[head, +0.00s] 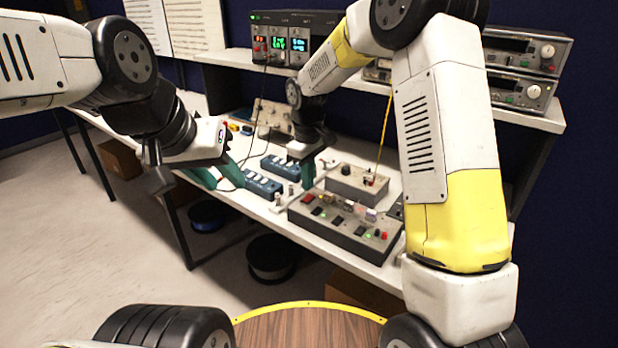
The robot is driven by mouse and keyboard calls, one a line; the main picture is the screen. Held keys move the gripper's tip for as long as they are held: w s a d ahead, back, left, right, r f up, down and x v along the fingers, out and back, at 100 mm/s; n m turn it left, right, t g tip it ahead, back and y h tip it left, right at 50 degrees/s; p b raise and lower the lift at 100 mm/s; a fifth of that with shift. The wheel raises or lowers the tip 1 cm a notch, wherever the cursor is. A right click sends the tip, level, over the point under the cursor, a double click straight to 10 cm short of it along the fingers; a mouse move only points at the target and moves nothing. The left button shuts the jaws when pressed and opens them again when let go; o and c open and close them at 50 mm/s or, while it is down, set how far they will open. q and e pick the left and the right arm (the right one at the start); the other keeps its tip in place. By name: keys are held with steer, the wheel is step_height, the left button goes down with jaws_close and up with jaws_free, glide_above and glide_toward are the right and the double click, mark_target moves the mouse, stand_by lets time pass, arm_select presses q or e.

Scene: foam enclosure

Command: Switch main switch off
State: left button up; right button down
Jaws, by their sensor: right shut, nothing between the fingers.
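A long grey control box (345,228) with several rocker switches, green lights and red buttons lies along the front of the bench. I cannot tell which of its switches is the main switch. A smaller grey box (356,183) with a black knob stands behind it. My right gripper (308,183) is shut and empty, pointing down above the bench beside the left end of the control box. My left gripper (228,186) is open, its teal fingers apart, near the bench's front edge, well left of the control box.
Blue socket strips (263,184) lie on the bench between the grippers. A shelf (520,112) behind holds instruments, including a lit power supply (290,40). A yellow cable (383,135) hangs to the smaller box. A dark spool (272,258) sits on the floor under the bench.

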mark_target(310, 196)
arm_select(q)
steer(key=shift+w, duration=0.1)
arm_select(e)
step_height(310, 196, up, 11)
steer(key=shift+w+d, duration=0.25)
